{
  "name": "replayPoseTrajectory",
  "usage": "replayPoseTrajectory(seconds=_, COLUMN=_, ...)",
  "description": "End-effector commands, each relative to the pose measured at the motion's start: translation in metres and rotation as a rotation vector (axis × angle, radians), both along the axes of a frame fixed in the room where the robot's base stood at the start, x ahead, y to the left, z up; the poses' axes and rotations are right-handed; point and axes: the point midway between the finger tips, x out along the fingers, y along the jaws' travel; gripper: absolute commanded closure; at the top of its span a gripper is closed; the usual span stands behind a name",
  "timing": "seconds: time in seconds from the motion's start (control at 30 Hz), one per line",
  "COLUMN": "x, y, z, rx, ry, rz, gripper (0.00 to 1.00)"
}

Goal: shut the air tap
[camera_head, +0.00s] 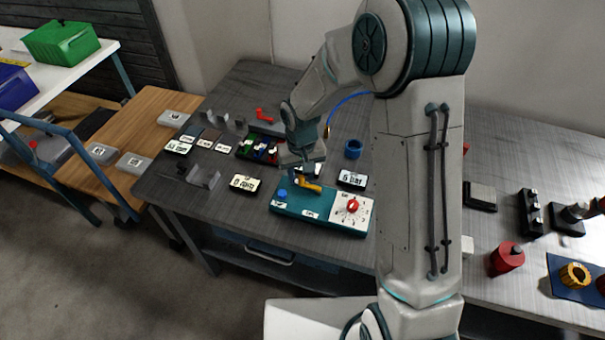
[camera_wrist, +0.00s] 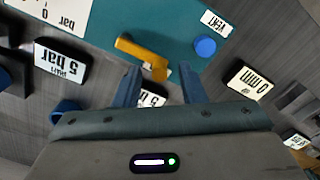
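The air tap has a yellow-orange lever (camera_head: 308,185) on a teal panel (camera_head: 318,214), also seen in the wrist view as a lever (camera_wrist: 142,54) lying diagonally on the panel (camera_wrist: 177,22). My gripper (camera_head: 304,170) is above the panel, close to the lever. In the wrist view my gripper (camera_wrist: 160,80) has its two fingers apart, with nothing held between them. One end of the lever shows in front of the gap between the fingertips. Whether a finger touches the lever, I cannot tell.
The panel also bears a blue button (camera_wrist: 205,46) and a red knob on a white dial (camera_head: 352,205). Label cards (camera_head: 245,183) (camera_head: 352,179) stand around it, and a blue cup-like part (camera_head: 353,148) is behind. A red cylinder (camera_head: 507,258) stands far right.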

Motion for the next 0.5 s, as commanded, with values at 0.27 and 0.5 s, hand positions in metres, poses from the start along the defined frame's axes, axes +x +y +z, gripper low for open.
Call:
replayPoseTrajectory(seconds=0.27, x=-0.0001, y=-0.0002, z=-0.0105, rx=0.001, ry=0.0, rz=-0.001, gripper=0.63)
replayPoseTrajectory(seconds=0.5, x=-0.0001, y=-0.0004, z=-0.0103, rx=0.0, ry=0.0, rz=-0.002, gripper=0.82)
